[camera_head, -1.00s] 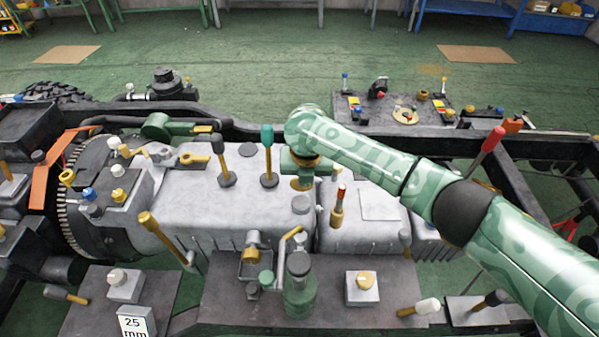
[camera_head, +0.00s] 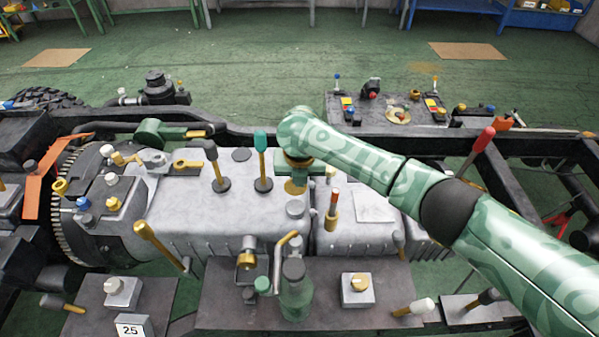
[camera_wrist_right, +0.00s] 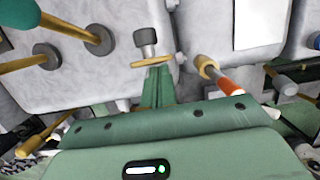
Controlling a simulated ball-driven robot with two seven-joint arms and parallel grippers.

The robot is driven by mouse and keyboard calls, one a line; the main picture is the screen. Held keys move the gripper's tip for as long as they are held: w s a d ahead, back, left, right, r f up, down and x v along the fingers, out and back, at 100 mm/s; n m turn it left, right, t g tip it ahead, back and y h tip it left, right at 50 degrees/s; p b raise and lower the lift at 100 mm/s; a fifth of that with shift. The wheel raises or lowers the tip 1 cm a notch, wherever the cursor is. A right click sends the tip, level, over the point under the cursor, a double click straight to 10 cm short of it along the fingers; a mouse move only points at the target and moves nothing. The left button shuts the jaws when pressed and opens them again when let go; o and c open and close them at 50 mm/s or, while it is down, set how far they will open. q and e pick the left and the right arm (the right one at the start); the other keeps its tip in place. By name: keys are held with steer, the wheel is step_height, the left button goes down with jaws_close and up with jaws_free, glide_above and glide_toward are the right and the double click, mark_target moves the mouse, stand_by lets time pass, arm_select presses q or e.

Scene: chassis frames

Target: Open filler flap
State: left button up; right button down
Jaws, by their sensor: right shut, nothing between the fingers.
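A round gold disc (camera_head: 295,188), which may be the filler flap, sits on top of the grey housing (camera_head: 190,205). In the right wrist view the disc (camera_wrist_right: 138,64) shows nearly edge-on, with a grey knob (camera_wrist_right: 146,38) just beyond it. My right gripper (camera_head: 303,178) reaches down over the disc from the right, with its fingers shut and empty. In the right wrist view the fingertips (camera_wrist_right: 158,72) are at the disc's near edge; I cannot tell whether they touch. The gripper hides part of the disc in the head view. My left gripper is not in view.
A teal-topped lever (camera_head: 262,160) and a grey-topped lever (camera_head: 214,165) stand left of the gripper. An orange-and-gold handle (camera_head: 332,210) stands close on its right. A green bottle (camera_head: 295,292) and a gold-knobbed block (camera_head: 358,290) are in front.

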steer(key=p+v, duration=0.6)
steer(key=v, duration=1)
steer(key=s+f+m+t+y, duration=0.2)
steer(key=s+f+m+y, duration=0.2)
steer(key=s+f+m, duration=0.6)
steer(key=s+d+r+m+t+h, duration=0.1)
steer(key=s+d+m+h, duration=0.2)
steer(key=s+d+m, duration=0.5)
steer(key=s+d+m+t+h, duration=0.1)
steer(key=s+d+m+h, duration=0.2)
steer(key=d, duration=0.8)
steer(key=s+d+r+m+t+h, duration=0.1)
steer(key=s+d+m+h, duration=0.15)
steer(key=d+m, duration=0.65)
steer(key=s+a+f+g+y+b, duration=0.1)
steer(key=s+f+b, duration=0.1)
steer(key=f, duration=0.9)
steer(key=s+a+f+g+y+b, duration=0.1)
steer(key=s+f+g, duration=0.15)
steer(key=f, duration=0.95)
steer(key=s+a+f+y+b, duration=0.1)
steer(key=s+f+b, duration=0.15)
steer(key=f, duration=0.85)
steer(key=s+f+m+g+y+b, duration=0.1)
steer(key=s+f+m+g+b, duration=0.1)
steer(key=s+f, duration=1.4)
steer(key=shift+s+f+g+b, duration=0.2)
steer(key=shift+s+g+b, duration=0.2)
steer(key=shift+s, duration=0.85)
